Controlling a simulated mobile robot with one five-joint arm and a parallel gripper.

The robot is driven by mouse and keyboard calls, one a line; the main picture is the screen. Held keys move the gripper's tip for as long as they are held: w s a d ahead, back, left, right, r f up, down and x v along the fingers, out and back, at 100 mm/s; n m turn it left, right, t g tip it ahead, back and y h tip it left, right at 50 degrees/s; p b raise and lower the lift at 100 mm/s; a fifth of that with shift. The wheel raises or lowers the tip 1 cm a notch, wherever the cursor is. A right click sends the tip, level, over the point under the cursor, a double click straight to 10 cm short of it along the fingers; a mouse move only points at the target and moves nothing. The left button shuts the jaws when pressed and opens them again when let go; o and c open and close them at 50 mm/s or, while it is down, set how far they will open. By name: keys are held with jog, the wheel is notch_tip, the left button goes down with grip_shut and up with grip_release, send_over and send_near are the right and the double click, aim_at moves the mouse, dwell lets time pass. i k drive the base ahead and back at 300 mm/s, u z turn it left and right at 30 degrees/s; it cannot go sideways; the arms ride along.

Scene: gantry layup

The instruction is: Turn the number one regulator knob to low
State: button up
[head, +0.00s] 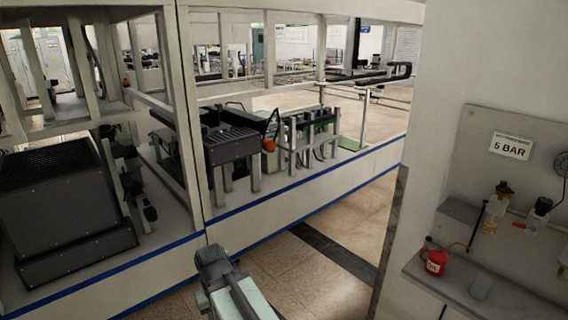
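Two regulator or filter units are mounted on the wall panel (525,135) at the right. The left unit (497,207) has a dark knob on top and an amber bowl. The right unit (538,215) has a dark top and a clear bowl. I cannot read a number on either, nor their knob settings. A round gauge (562,165) is cut by the right edge. Part of my arm shows at the bottom centre, well left of the panel and apart from it. My gripper is not visible.
A sign reading "5 BAR" (512,146) hangs above the units. A shelf (460,287) below them holds a red can (436,262) and a grey block (481,286). A white framed machine (310,190) fills the left and middle. Open floor (345,235) lies between.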

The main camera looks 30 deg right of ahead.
aim_at(542, 204)
jog(key=z, duration=3)
jog(key=k, duration=0.8)
jog(key=u, duration=0.25)
jog(key=i, duration=1)
jog(key=u, duration=0.05)
